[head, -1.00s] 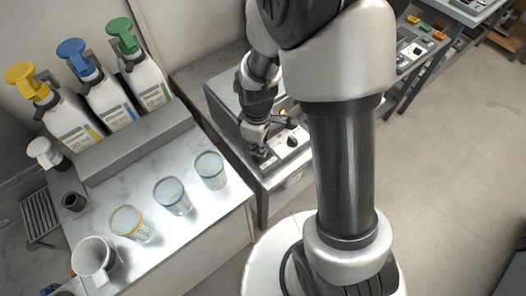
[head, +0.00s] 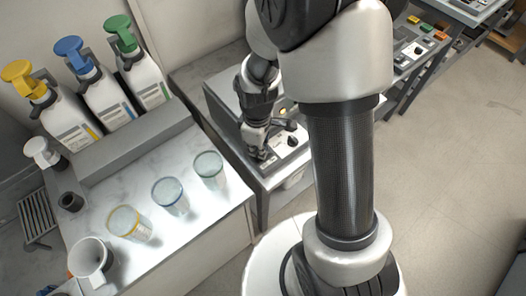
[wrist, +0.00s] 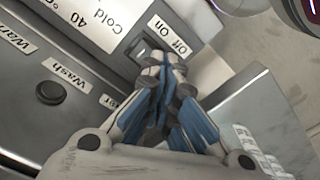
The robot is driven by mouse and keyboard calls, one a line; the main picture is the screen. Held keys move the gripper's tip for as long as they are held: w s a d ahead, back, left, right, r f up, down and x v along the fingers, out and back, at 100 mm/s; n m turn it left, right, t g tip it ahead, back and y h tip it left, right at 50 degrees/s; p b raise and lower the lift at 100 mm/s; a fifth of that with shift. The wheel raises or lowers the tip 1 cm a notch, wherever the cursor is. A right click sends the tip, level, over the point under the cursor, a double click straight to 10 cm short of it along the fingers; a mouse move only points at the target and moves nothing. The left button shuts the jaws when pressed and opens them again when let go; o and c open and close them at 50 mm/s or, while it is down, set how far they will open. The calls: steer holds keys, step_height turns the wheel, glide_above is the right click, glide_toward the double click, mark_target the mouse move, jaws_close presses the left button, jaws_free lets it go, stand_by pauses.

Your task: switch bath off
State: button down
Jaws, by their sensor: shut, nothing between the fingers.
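The bath is a grey box (head: 222,112) on the side bench, with a pale control panel, a dark knob (head: 292,141) and an amber light (head: 283,112). In the wrist view its rocker switch (wrist: 143,50) sits in a dark recess beside the "Off On" label (wrist: 168,35). My gripper (wrist: 172,62) is shut and empty, its fingertips right at the switch's edge. I cannot tell whether they touch it. The fingertips partly cover the switch, and its position is unclear. In the head view my gripper (head: 259,157) is low over the panel's front.
Left of the bath, a marble-topped counter holds three clear cups (head: 170,197), a white mug (head: 91,258) and pump bottles with yellow, blue and green tops (head: 75,55). A black round button (wrist: 50,92) labelled "Wash" shows in the wrist view. Open floor (head: 450,190) lies to the right.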

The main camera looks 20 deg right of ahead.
steer(key=shift+f, duration=0.3)
steer(key=shift+r, duration=0.15)
steer(key=shift+r+p, duration=2.75)
steer(key=shift+r, duration=0.65)
steer(key=shift+r, duration=0.1)
steer(key=s+r+m+t, duration=0.2)
steer(key=s+r+m, duration=0.2)
steer(key=s+r, duration=0.3)
steer(key=s+r+m+t, duration=0.2)
steer(key=s+r+m, duration=0.3)
steer(key=r, duration=1.1)
steer(key=s, duration=0.3)
steer(key=shift+r+m+t, duration=0.15)
steer(key=shift+m+t, duration=0.15)
